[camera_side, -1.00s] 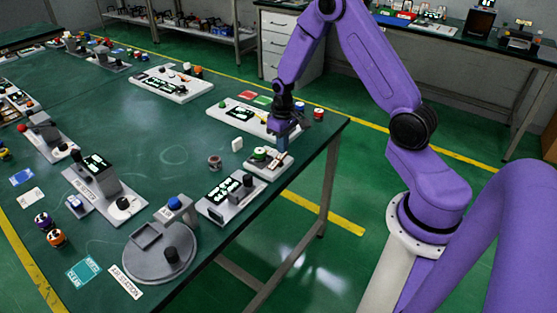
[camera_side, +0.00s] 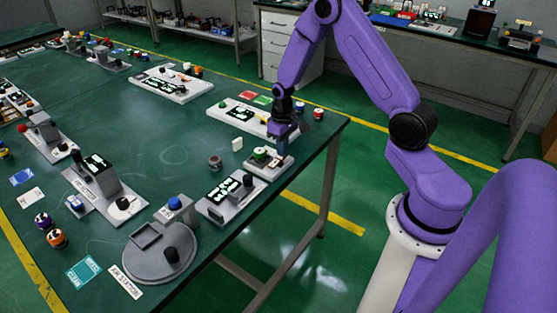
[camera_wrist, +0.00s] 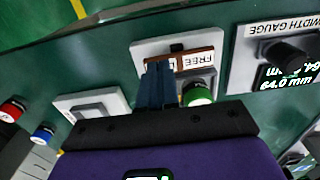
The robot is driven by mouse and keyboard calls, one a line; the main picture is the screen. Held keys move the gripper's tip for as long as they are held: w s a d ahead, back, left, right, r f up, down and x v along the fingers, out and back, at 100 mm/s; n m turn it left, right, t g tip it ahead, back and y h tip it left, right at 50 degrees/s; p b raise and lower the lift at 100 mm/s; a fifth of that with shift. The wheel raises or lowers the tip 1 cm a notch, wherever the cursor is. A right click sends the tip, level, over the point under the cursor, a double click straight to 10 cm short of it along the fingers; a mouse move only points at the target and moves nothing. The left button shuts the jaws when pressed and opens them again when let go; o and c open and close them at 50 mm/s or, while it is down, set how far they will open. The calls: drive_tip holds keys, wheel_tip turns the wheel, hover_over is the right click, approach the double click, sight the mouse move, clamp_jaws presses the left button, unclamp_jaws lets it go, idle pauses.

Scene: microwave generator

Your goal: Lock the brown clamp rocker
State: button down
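The brown clamp rocker (camera_wrist: 208,52) sits on a white base plate (camera_wrist: 142,50) in the wrist view. A white label reading FREE shows on its right part. A green round piece (camera_wrist: 198,95) stands beside the rocker, and it also shows in the side view (camera_side: 260,153). My gripper (camera_wrist: 160,66) has its two dark blue fingers together with nothing seen between them. The fingertips are over the left part of the rocker and hide some of it. I cannot tell whether they touch. In the side view my gripper (camera_side: 282,153) points down at the unit near the table edge.
A width gauge (camera_wrist: 285,55) reading about 64.0 mm stands to the right in the wrist view. A white block with a grey top (camera_wrist: 90,107) lies to the left, with red (camera_wrist: 12,110) and blue (camera_wrist: 43,132) pieces beyond. The table edge is close by.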

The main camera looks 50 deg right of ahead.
drive_tip(key=shift+f, duration=0.2)
drive_tip(key=shift+r, duration=3.55)
drive_tip(key=shift+a, duration=0.1)
